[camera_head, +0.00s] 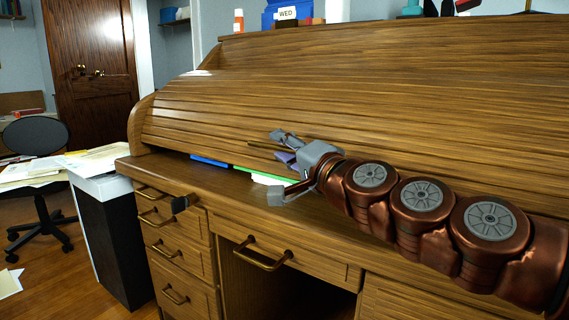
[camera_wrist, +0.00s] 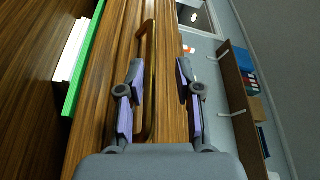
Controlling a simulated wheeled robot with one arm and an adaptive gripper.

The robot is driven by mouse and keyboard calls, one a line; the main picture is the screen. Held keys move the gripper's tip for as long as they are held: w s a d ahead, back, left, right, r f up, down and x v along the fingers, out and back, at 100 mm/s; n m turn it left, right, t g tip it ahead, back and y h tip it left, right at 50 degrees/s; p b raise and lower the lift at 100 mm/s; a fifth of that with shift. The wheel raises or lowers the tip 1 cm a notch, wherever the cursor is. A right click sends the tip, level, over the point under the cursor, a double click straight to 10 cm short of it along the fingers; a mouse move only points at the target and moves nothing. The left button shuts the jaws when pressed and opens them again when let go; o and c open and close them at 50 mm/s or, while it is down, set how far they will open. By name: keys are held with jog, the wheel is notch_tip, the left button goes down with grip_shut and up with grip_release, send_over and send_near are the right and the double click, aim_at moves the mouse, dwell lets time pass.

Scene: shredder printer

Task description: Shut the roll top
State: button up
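The wooden slatted roll top (camera_head: 330,95) is mostly lowered over the desk. A narrow gap remains along its lower edge, showing papers and a green folder (camera_head: 243,172). A brass bar handle (camera_head: 262,147) is on the roll top's lower part, and it also shows in the wrist view (camera_wrist: 149,45). My gripper (camera_head: 276,165) is open in front of the lower edge. In the wrist view my gripper (camera_wrist: 160,85) has its purple-padded fingers on either side of the handle, with the handle nearer the left finger. I cannot tell whether they touch.
The desk top's front strip (camera_head: 180,166) is clear at the left. Drawers with brass handles (camera_head: 172,248) are below. A black bin-like shredder (camera_head: 113,235) with papers stands left, and an office chair (camera_head: 38,150) is beyond it. Several items (camera_head: 290,12) sit on top of the desk.

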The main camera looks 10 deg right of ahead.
jog(key=shift+s+r, duration=0.1)
jog(key=shift+r, duration=2.25)
